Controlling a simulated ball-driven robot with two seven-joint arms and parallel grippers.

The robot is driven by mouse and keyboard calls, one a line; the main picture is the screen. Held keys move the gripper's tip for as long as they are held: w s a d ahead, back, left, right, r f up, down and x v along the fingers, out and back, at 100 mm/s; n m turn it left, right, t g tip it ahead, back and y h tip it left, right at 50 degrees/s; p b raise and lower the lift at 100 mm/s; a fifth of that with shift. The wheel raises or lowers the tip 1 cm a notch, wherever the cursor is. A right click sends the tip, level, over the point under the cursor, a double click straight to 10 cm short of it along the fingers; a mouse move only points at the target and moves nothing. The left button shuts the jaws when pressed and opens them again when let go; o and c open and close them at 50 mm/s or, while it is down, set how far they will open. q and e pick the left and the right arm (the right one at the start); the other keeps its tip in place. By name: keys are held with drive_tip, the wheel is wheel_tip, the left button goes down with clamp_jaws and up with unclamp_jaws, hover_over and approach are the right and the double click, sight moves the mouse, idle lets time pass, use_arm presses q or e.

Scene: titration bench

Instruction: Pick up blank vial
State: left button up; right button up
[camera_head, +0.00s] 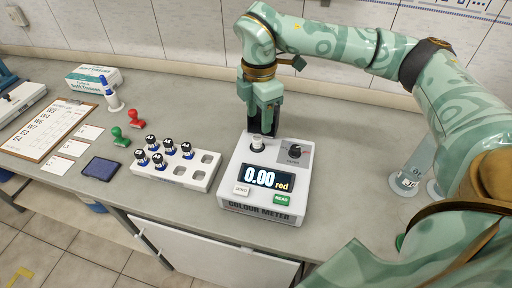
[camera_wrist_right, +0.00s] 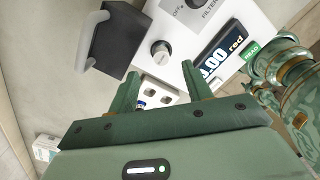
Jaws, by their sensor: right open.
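My right gripper (camera_head: 263,128) points down over the meter at this vial. In the right wrist view its two fingers (camera_wrist_right: 162,88) are apart with nothing held between them. Whether the fingers flank the cap is hard to tell. The meter's display reads 0.00 red. My left gripper is not in view.
A white rack (camera_head: 175,178) left of the meter holds several dark-capped vials and has empty slots. A black block with a grey handle (camera_wrist_right: 117,40) lies beside the meter. Stamps (camera_head: 136,118), a clipboard (camera_head: 48,130) and a tissue box (camera_head: 93,78) stand left; glassware (camera_head: 411,172) stands right.

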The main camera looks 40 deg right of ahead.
sight(258, 137)
wheel_tip(258, 137, down, 2)
drive_tip(key=shift+f, duration=0.1)
drive_tip(key=shift+a+f+b, duration=0.1)
drive_tip(key=shift+f+b, duration=0.25)
drive_tip(key=shift+f, duration=0.2)
wheel_tip(258, 137, down, 4)
drive_tip(key=shift+a+f+b, duration=0.15)
drive_tip(key=shift+f+b, duration=0.05)
drive_tip(key=shift+b, duration=0.5)
drive_tip(key=shift+s+r, duration=0.1)
drive_tip(key=shift+r, duration=0.05)
drive_tip(key=shift+c, duration=0.3)
drive_tip(key=c, duration=1)
